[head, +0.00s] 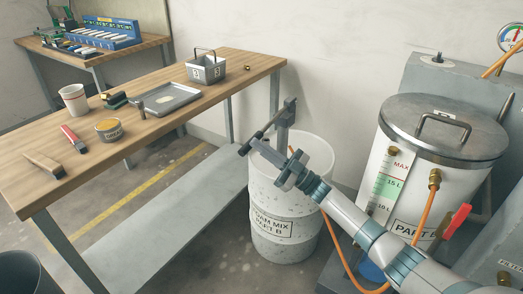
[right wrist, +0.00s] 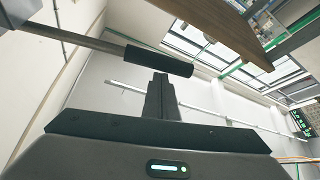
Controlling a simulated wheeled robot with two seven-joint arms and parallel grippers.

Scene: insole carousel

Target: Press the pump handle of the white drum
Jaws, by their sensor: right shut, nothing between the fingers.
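The white drum (head: 286,213), labelled as foam mix part B, stands on the floor at the end of the long bench. Its pump handle is a grey lever (head: 265,131) that slopes down to the left from the pump head (head: 287,112). The handle ends in a dark grip, which also crosses the right wrist view (right wrist: 158,60). My right gripper (head: 257,146) is shut and empty, its fingertips close to the grip. In the right wrist view the fingertips (right wrist: 160,85) point at the grip; I cannot tell whether they touch. My left gripper is not in view.
A wooden bench (head: 150,128) holds a tray (head: 167,99), a metal bin (head: 206,69), cups and brushes. A large metal-lidded tank (head: 400,170) with orange hoses stands right of the drum. My right arm passes in front of it.

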